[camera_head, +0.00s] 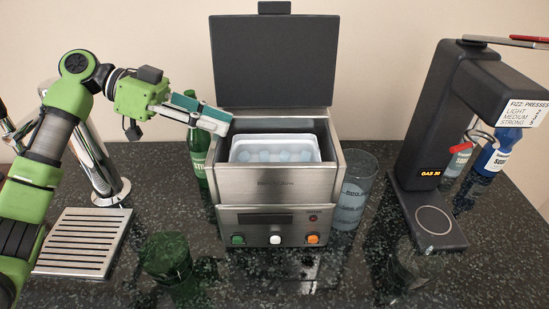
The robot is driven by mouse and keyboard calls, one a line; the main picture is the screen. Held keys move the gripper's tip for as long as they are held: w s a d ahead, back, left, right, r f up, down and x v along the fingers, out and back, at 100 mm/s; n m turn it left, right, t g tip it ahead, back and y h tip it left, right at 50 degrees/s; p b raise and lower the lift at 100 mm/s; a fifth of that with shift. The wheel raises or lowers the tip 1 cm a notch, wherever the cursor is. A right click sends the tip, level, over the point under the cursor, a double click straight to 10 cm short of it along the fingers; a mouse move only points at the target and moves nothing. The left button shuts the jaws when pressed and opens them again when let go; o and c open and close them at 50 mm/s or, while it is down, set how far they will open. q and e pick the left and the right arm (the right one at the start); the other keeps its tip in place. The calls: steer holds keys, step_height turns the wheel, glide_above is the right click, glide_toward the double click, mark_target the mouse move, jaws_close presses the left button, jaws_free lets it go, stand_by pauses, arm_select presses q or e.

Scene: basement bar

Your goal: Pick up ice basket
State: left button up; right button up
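The ice basket (241,143) is a white tub with pale blue ice cubes, set inside the open top of a steel ice machine (268,189). The machine's dark lid (275,62) stands up behind it. My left gripper (229,124), with teal pads, reaches in from the left. Its fingertips are at the machine's upper left corner, left of the basket and apart from it. The gap between its fingers is unclear. At the far right edge, a thin grey and red piece (508,42) looks like part of my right gripper; most of it is cut off.
A green bottle (197,158) stands close to the machine's left side, under my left gripper. A clear glass (351,205) stands on its right. A soda machine (428,125) is at right. A tap (95,160), drip tray (82,242) and green glass (170,264) are at left.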

mark_target(269, 138)
arm_select(q)
steer(key=p+x, duration=0.1)
steer(key=x, duration=0.2)
steer(key=p+x, duration=0.1)
steer(key=x, duration=0.2)
steer(key=r+p+x, duration=0.1)
steer(key=x, duration=0.3)
steer(key=shift+s+d+p, duration=0.15)
steer(key=shift+s+p, duration=0.25)
steer(key=shift+d+f, duration=0.3)
steer(key=shift+d, duration=0.05)
steer(key=shift+a, duration=0.1)
jaws_close()
